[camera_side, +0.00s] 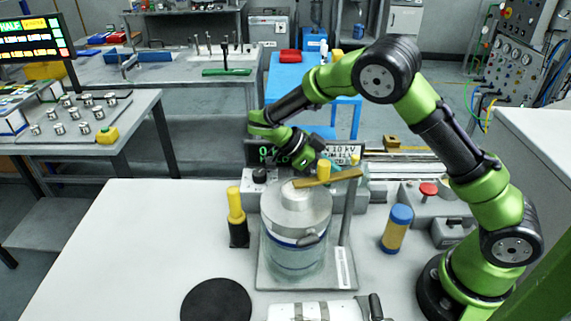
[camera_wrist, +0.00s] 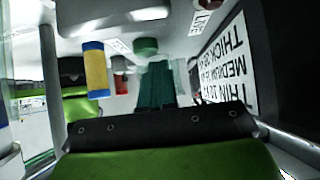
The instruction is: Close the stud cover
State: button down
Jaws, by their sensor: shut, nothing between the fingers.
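I cannot pick out with certainty which part is the stud cover. A grey metal canister (camera_side: 295,225) with a blue band stands on a grey base plate, with a round lid-like top. A brass-coloured bar (camera_side: 328,178) lies tilted across above that top. My gripper (camera_side: 312,163) is just behind and above the canister's top, close to the bar. Its fingers are small and partly hidden in the side view; it looks shut and empty. I cannot tell whether it touches anything. The wrist view shows mostly dark and green housing, without clear fingertips.
A yellow-and-black upright handle (camera_side: 237,215) stands left of the canister. A blue-and-yellow cylinder (camera_side: 397,229) stands to the right, also seen in the wrist view (camera_wrist: 96,70). A red button (camera_side: 428,189) is behind it. A black disc (camera_side: 216,301) lies at front left. The table's left side is clear.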

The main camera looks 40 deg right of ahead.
jog(key=w+a, duration=0.2)
jog(key=w+a+r, duration=0.1)
jog(key=w+a, duration=0.2)
jog(key=w+a+r, duration=0.1)
jog(key=w+a, duration=0.2)
jog(key=shift+w+a+r, duration=0.1)
jog(key=shift+w, duration=0.05)
jog(key=shift+w+a+r, duration=0.25)
jog(key=shift+w+a, duration=0.4)
jog(key=shift+w+d+r, duration=0.15)
jog(key=shift+r, duration=0.05)
jog(key=s+d+r+m+y, duration=0.1)
jog(key=d+r+y, duration=0.3)
jog(key=r, duration=0.5)
notch_tip(320, 180, up, 11)
jog(key=t+y, duration=0.3)
jog(key=t, duration=0.1)
send_over(355, 156)
jog(key=w+d, duration=0.2)
jog(key=s+t+y, duration=0.1)
jog(key=s+t, duration=0.1)
jog(key=s, duration=0.2)
jog(key=shift+n+t+y, duration=0.4)
jog(key=shift+t, duration=0.5)
jog(key=f, duration=0.5)
jog(key=w+a+f, duration=0.1)
jog(key=f, duration=1)
jog(key=shift+w+a, duration=0.25)
jog(key=shift+w, duration=0.1)
